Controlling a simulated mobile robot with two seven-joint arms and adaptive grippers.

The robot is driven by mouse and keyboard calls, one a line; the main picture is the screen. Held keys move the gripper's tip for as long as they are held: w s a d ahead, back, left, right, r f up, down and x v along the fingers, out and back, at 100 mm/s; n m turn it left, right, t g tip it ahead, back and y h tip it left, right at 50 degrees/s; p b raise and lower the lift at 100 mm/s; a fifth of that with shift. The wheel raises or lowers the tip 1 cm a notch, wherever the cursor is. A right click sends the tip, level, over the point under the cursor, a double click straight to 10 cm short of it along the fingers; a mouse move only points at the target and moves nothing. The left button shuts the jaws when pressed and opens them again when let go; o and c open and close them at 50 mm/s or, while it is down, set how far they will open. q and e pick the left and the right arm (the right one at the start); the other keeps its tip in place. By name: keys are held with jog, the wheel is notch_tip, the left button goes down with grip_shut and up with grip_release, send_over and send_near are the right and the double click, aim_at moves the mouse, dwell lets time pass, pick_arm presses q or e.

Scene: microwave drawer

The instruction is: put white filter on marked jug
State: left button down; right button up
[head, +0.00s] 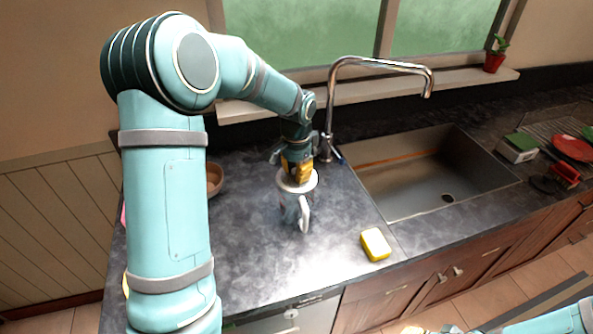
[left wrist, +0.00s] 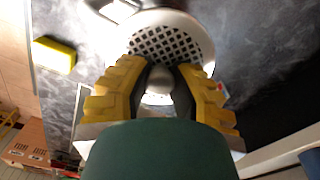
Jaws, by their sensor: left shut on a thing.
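The white filter (head: 310,181) is a round white piece; in the left wrist view (left wrist: 190,30) its face has a dark grid. My left gripper (head: 297,172) points down and is shut on the filter, with its yellow fingers (left wrist: 158,75) on either side of a grey knob. A jug (head: 289,212) with a white handle (head: 304,213) stands on the counter directly below the filter. The filter overlaps the jug's top, and I cannot tell whether it rests on the rim. The jug's marking is not clear. My right gripper is not in view.
A tall faucet (head: 331,100) stands close behind my left gripper, with the sink (head: 400,175) to the right. A yellow sponge (head: 375,244) lies on the counter's front right. A brown bowl (head: 215,178) is partly hidden behind my arm. The front counter (head: 260,265) is clear.

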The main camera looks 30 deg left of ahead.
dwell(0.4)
pick_arm(q)
jog(key=shift+c, duration=1.2)
grip_release()
jog(key=shift+r+p, duration=1.8)
jog(key=shift+r, duration=0.55)
jog(key=shift+r+p, duration=0.3)
jog(key=shift+r, duration=0.8)
